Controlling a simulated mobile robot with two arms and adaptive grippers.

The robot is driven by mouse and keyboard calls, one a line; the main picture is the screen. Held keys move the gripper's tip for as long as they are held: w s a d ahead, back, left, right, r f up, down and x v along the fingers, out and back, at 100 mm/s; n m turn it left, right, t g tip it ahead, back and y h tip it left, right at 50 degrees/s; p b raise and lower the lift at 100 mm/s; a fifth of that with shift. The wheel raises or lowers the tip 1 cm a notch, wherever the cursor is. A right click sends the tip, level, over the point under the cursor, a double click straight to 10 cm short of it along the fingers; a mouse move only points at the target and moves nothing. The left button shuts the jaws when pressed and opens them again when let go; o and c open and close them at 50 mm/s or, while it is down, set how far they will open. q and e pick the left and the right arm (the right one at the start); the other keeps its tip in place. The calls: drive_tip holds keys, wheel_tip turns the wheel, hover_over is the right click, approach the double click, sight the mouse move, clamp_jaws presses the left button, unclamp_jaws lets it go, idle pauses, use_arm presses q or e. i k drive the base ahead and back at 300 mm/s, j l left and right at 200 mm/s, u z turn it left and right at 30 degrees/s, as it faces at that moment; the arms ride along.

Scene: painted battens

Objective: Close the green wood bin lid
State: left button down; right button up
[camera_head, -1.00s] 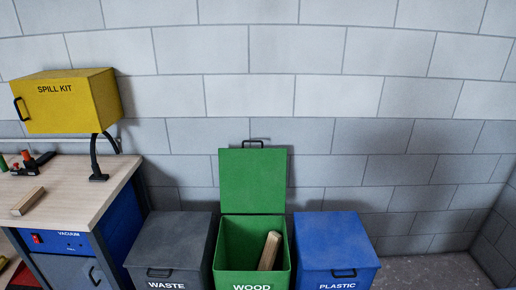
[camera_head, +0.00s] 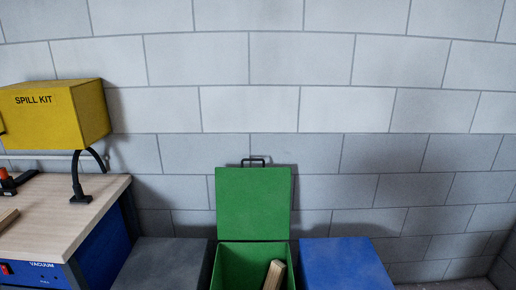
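The green wood bin (camera_head: 231,262) stands at the bottom middle of the head view, between two other bins. Its green lid (camera_head: 253,203) is open and stands upright at the back, near the wall. A black handle (camera_head: 254,161) sits on the lid's top edge. A wooden batten (camera_head: 274,275) leans inside the bin. The bin's front and label are below the frame. Neither of my grippers is in view.
A closed dark grey bin (camera_head: 163,264) stands left of the green bin, and a closed blue bin (camera_head: 343,264) stands right of it. A workbench (camera_head: 100,205) with a yellow spill kit box (camera_head: 50,115) is at the left. A block wall (camera_head: 320,60) runs behind.

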sight(253, 203)
drive_tip(key=i+j+z, duration=0.15)
drive_tip(key=i+z, duration=0.25)
drive_tip(key=i+j+z, duration=0.4)
drive_tip(key=i, duration=0.15)
drive_tip(key=l, duration=0.1)
